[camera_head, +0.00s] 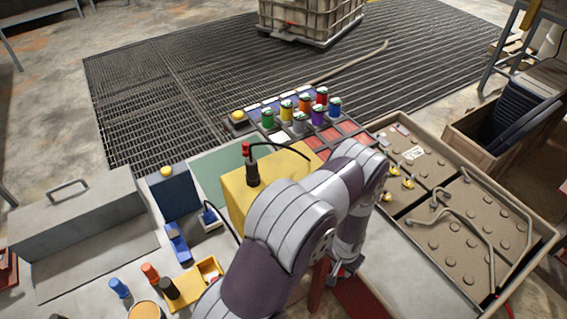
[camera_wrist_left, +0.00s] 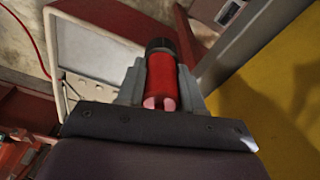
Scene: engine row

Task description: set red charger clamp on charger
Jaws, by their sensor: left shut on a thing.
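My left gripper (camera_head: 344,270) is low beside the right side of a yellow box (camera_head: 296,168), which looks like the charger. In the left wrist view the gripper (camera_wrist_left: 160,92) is shut on a red cylinder with a black end (camera_wrist_left: 161,75), apparently the red charger clamp. The yellow box fills the right of that view (camera_wrist_left: 285,110), apart from the held clamp. My arm hides part of the box and most of the clamp in the head view. My right gripper is not in view.
Coloured cans (camera_head: 303,106) stand in a rack behind the box. A tray with brown panels and hoses (camera_head: 545,232) lies at right. A grey toolbox (camera_head: 85,225) and small coloured parts are at left. A pale bare surface (camera_head: 425,285) lies right of my gripper.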

